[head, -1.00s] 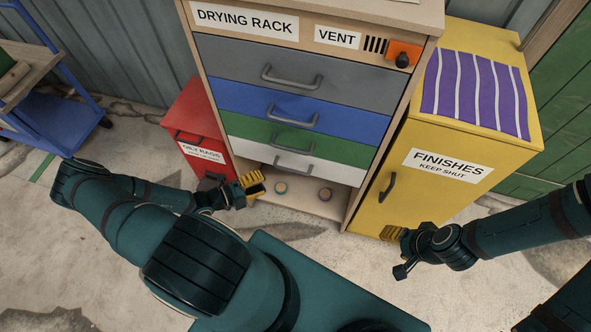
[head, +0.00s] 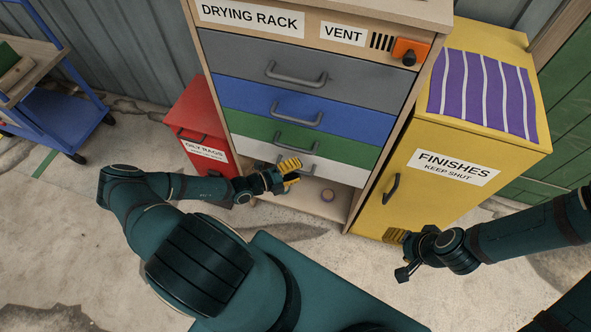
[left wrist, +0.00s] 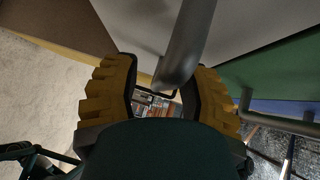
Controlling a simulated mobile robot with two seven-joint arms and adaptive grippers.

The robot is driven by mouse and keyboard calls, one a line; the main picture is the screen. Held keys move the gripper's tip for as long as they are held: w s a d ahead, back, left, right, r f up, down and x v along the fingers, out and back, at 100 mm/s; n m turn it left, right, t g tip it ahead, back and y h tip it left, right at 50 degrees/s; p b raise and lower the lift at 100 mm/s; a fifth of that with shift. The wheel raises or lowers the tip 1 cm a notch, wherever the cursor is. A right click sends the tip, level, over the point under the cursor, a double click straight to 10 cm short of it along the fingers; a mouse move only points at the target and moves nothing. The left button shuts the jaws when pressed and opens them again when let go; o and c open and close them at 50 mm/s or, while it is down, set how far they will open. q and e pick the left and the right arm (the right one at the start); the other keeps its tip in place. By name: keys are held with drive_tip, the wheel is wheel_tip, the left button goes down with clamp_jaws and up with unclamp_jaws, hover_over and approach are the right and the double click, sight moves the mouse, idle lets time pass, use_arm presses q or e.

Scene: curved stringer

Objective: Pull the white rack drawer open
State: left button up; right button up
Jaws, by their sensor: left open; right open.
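The white drawer (head: 325,167) is the lowest drawer of the drying rack (head: 203,72) and looks closed. Its grey bar handle (head: 307,162) is partly hidden by my left gripper (head: 291,171) in the head view. In the left wrist view the handle (left wrist: 186,45) reaches down between the two yellow fingers of my left gripper (left wrist: 165,88). The fingers stand apart, open; I cannot tell whether they touch the bar. My right gripper (head: 395,238) is open and empty, low in front of the yellow cabinet.
Green, blue and grey drawers with handles sit above the white one. A red oily-rags bin (head: 205,110) stands to the left, the yellow finishes cabinet (head: 425,190) to the right. A blue cart (head: 60,120) is far left.

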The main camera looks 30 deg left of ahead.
use_arm(q)
clamp_jaws()
drive_tip(key=s+d+p, duration=0.2)
drive_tip(key=s, duration=0.9)
drive_tip(key=s+d+p, duration=0.2)
drive_tip(key=s+d, duration=0.1)
drive_tip(key=s, duration=0.9)
drive_tip(key=shift+d, duration=0.3)
drive_tip(key=shift+s, duration=0.1)
unclamp_jaws()
